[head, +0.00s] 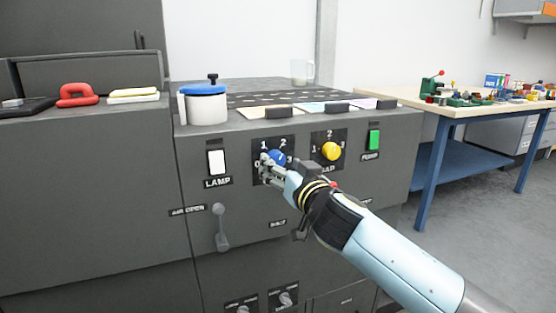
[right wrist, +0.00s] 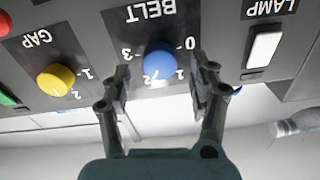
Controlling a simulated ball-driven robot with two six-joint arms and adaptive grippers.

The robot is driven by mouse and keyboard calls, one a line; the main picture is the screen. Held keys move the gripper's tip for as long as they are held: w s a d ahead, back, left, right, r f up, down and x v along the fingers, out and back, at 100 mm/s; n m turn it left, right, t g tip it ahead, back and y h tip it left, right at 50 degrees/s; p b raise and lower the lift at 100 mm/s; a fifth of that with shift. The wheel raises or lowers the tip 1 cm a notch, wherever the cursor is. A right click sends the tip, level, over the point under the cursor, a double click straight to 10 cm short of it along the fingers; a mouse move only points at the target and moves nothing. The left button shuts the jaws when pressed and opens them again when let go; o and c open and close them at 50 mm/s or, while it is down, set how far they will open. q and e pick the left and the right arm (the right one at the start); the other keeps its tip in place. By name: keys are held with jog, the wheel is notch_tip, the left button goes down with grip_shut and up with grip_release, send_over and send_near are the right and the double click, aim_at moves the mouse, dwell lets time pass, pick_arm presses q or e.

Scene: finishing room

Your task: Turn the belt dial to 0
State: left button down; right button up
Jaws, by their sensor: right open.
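The blue belt dial (head: 277,156) sits on a black plate on the grey machine front, partly hidden by my right gripper (head: 268,168) in the head view. In the right wrist view, which is upside down, the blue dial (right wrist: 159,62) shows under the word BELT with 0, 1, 2 and 3 around it. My right gripper (right wrist: 158,88) is open, with one finger on each side of the dial and visible gaps between. My left gripper is not in view.
The yellow gap dial (head: 332,151) and green pump switch (head: 374,139) are to the right. The white lamp switch (head: 217,162) is to the left, with a grey lever (head: 221,230) below. A blue-lidded pot (head: 203,104) stands on top. A workbench (head: 420,100) is at right.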

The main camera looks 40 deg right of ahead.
aim_at(276, 159)
jog(key=shift+x, duration=1.15)
jog(key=c, duration=1.2)
